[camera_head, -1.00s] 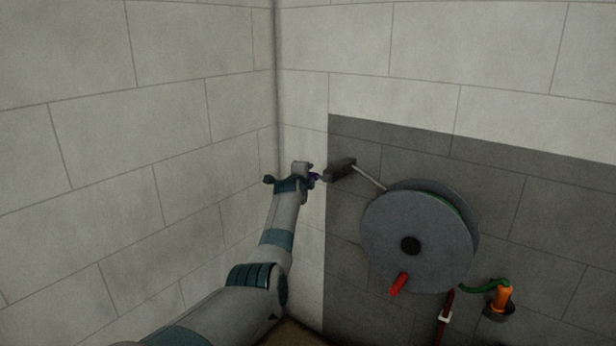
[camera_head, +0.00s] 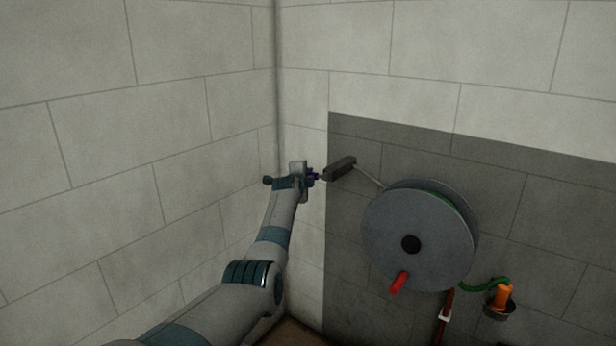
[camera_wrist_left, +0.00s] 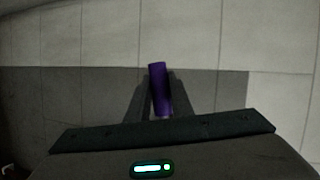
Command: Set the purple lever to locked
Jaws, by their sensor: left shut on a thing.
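My left gripper (camera_head: 308,176) is at the wall near the room's corner, shut on the purple lever (camera_head: 314,175). In the left wrist view the purple lever (camera_wrist_left: 158,88) stands between the two dark fingers of the left gripper (camera_wrist_left: 159,98), slightly tilted. In the head view most of the lever is hidden by the gripper. A dark block (camera_head: 340,168) sits just right of the lever, at the edge of the dark wall panel. I cannot read a locked mark anywhere. My right gripper is not in view.
A large grey hose reel (camera_head: 410,215) with a red handle (camera_head: 399,282) hangs to the right of the lever, joined to the block by a thin pipe (camera_head: 369,177). An orange nozzle (camera_head: 502,297) sits in a holder at lower right. The left wall is bare.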

